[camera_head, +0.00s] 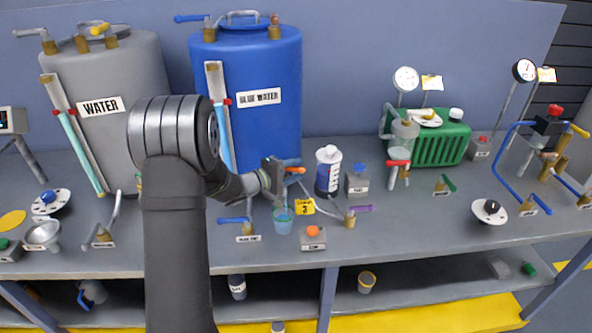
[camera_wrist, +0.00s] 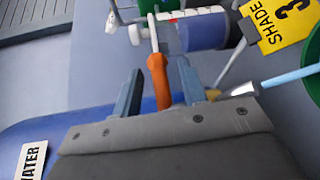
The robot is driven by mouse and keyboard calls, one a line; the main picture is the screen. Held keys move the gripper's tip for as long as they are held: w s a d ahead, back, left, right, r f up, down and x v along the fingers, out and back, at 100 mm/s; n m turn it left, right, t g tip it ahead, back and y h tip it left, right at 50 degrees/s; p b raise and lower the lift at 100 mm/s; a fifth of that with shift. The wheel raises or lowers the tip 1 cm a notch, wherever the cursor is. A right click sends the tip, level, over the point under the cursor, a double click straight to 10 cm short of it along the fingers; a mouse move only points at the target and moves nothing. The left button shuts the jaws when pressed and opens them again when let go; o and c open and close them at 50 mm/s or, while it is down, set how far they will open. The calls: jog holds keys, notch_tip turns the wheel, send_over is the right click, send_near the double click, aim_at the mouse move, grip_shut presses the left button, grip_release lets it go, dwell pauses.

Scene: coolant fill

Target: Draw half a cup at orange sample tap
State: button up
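The orange sample tap handle (camera_head: 294,170) is beside my gripper (camera_head: 275,178) in the head view. In the wrist view the orange handle (camera_wrist: 158,80) lies between my two open fingers (camera_wrist: 158,90), with a gap on each side. A small clear cup (camera_head: 283,222) with blue-teal liquid in it stands on the bench below the tap. A thin light-blue stream (camera_wrist: 290,76) leaves the metal spout (camera_wrist: 240,90) in the wrist view. The exact liquid level in the cup is too small to tell.
A yellow shade tag (camera_head: 304,206), an orange-button box (camera_head: 312,238), a blue-handled valve (camera_head: 235,220) and a purple-handled valve (camera_head: 358,209) surround the cup.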

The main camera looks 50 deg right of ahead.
jog(key=shift+d, duration=0.35)
grip_shut()
jog(key=shift+s, duration=0.1)
jog(key=shift+w+d+n+t, duration=0.2)
jog(key=shift+n+t, duration=0.45)
jog(key=shift+t, duration=0.25)
jog(key=shift+w+d+n+t, duration=0.1)
jog(key=shift+d+n+t, duration=0.05)
jog(key=shift+n+t, duration=0.65)
grip_release()
